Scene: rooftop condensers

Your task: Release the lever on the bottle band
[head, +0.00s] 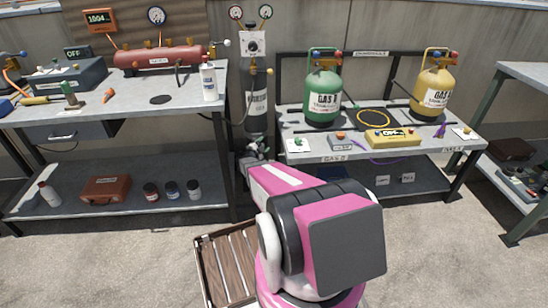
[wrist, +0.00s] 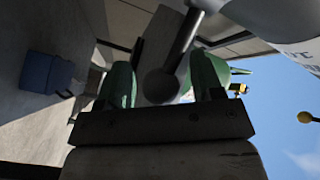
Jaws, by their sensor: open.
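The tall dark grey bottle (head: 257,108) stands upright between the two benches, with a dark band (head: 256,71) near its top. In the wrist view, the bottle's pale lettered side (wrist: 285,25) fills the upper right corner. A dark lever (wrist: 183,42) with a round ball end (wrist: 161,86) reaches down between the green fingers of my gripper (wrist: 162,80). The fingers are apart, one on each side of the ball, and I see no clear contact. In the head view, my pink arm covers most of the gripper and the bottle's foot.
The left bench (head: 130,108) holds a red cylinder (head: 160,59) and a white spray bottle (head: 209,82). The right bench (head: 350,146) holds a green gas bottle (head: 323,98) and a yellow one (head: 434,92). A wooden crate (head: 207,262) lies on the floor by my base. Floor at lower left is clear.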

